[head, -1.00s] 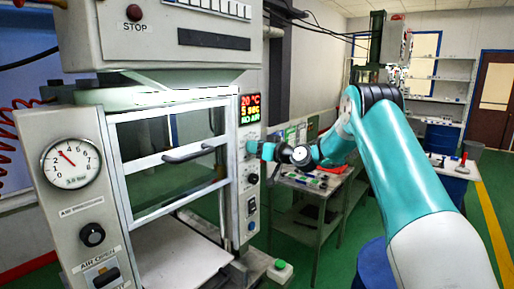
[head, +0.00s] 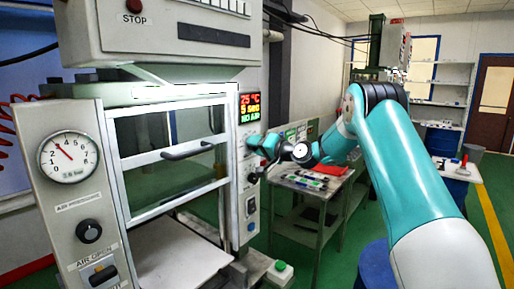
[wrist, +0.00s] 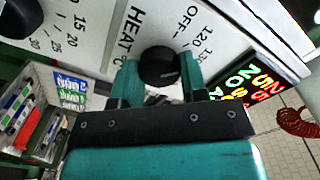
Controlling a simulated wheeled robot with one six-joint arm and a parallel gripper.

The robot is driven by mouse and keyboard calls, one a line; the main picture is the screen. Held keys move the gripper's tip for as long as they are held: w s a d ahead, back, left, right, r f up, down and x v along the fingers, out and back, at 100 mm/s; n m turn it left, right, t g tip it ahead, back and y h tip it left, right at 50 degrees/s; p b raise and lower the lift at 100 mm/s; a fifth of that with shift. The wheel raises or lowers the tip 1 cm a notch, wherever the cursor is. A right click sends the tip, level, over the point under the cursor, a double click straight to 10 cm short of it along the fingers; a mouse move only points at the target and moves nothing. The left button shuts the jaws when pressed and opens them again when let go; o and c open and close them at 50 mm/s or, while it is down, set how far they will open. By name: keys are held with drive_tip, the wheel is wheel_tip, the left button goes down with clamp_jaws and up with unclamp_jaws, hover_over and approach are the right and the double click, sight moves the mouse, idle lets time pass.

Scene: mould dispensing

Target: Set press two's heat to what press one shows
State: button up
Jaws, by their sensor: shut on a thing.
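The press (head: 60,118) fills the left of the head view, with a glazed front door (head: 165,155). No number marking it as press one or two is readable. Its display (head: 251,108) reads 25 °C, 5 sec and NO AIR. In the wrist view, my gripper (wrist: 159,76) is shut on the black heat knob (wrist: 158,66), one finger on each side. The word HEAT and the marks OFF, 120 and 130 show around the knob; its pointer is not clear. In the head view, my gripper (head: 268,148) reaches the panel's right column from the right.
A second black knob (wrist: 18,14) marked 15, 20, 25, 30 sits beside the heat knob. A pressure gauge (head: 68,157) and air knob (head: 89,231) are on the press's left column. A side table (head: 312,183) with tools stands behind my gripper.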

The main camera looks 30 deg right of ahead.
drive_tip(key=shift+d+f+m+y+p, duration=0.1)
drive_tip(key=shift+m+y+p, duration=0.2)
drive_tip(key=shift+m+p, duration=4.85)
drive_tip(key=m+b, duration=0.4)
drive_tip(key=shift+m, duration=0.35)
drive_tip(key=o, duration=0.9)
drive_tip(key=b+v, duration=0.8)
drive_tip(key=v, duration=0.9)
drive_tip(key=shift+s, duration=0.2)
